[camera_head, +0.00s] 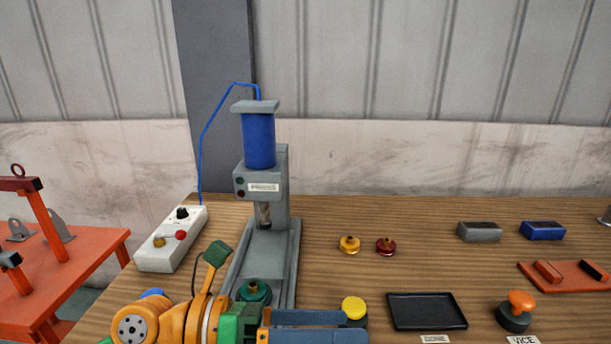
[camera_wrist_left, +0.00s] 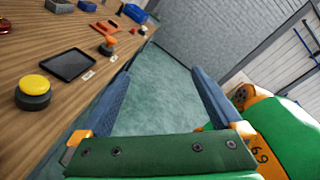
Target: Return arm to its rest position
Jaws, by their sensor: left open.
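My left arm, orange and green, comes in along the bottom left of the head view. My left gripper (camera_head: 356,327) has blue fingers that point right, low at the table's front edge, by the yellow button (camera_head: 354,308). In the left wrist view the gripper (camera_wrist_left: 161,74) is open and empty, with only floor between its fingers. The yellow button (camera_wrist_left: 33,91) stands to the left of the fingers there, apart from them. My right gripper shows in neither view.
A grey press (camera_head: 262,187) with a green part (camera_head: 254,291) on its base stands behind my arm. A white control box (camera_head: 171,239) is left. A black tray (camera_head: 427,312) and orange-topped button (camera_head: 516,311) are right. Two small flanged parts (camera_head: 349,244) lie mid-table.

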